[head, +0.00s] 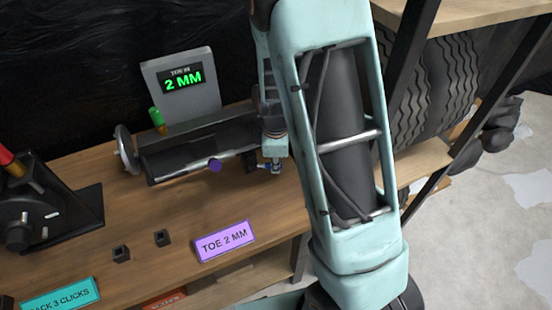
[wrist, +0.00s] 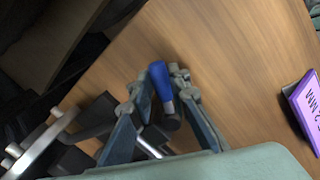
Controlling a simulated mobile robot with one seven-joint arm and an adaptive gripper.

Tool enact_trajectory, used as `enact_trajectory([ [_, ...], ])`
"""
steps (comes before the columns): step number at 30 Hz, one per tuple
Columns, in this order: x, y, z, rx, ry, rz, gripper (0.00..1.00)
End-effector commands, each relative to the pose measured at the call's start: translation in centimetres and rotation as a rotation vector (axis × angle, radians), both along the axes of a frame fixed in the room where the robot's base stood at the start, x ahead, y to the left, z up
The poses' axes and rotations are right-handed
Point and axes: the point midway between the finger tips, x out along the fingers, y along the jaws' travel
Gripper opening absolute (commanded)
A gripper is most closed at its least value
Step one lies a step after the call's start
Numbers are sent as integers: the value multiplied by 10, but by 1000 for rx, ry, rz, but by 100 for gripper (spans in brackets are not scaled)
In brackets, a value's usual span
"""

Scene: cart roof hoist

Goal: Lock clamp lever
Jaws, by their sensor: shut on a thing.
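The clamp lever with a blue grip (wrist: 159,78) stands between the two fingers of my gripper (wrist: 160,90) in the wrist view, and the fingers are shut on it. Its lower metal part runs down toward a dark pivot. In the head view my gripper (head: 272,167) is at the right end of the dark toe fixture (head: 190,155), and the lever is mostly hidden behind my fingers there. The display (head: 182,80) behind the fixture reads 2 MM in green.
A handwheel (head: 126,150) is at the fixture's left end, beside a green-topped post (head: 157,120). A purple knob (head: 215,165) sits on its front. Tires (head: 440,90) are at right.

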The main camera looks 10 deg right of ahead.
Motion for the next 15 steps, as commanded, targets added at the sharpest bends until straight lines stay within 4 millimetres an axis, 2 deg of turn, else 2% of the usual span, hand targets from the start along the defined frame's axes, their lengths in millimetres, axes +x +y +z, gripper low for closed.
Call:
enact_trajectory([
  [15,-26,17,4,-2,2,-453,0],
])
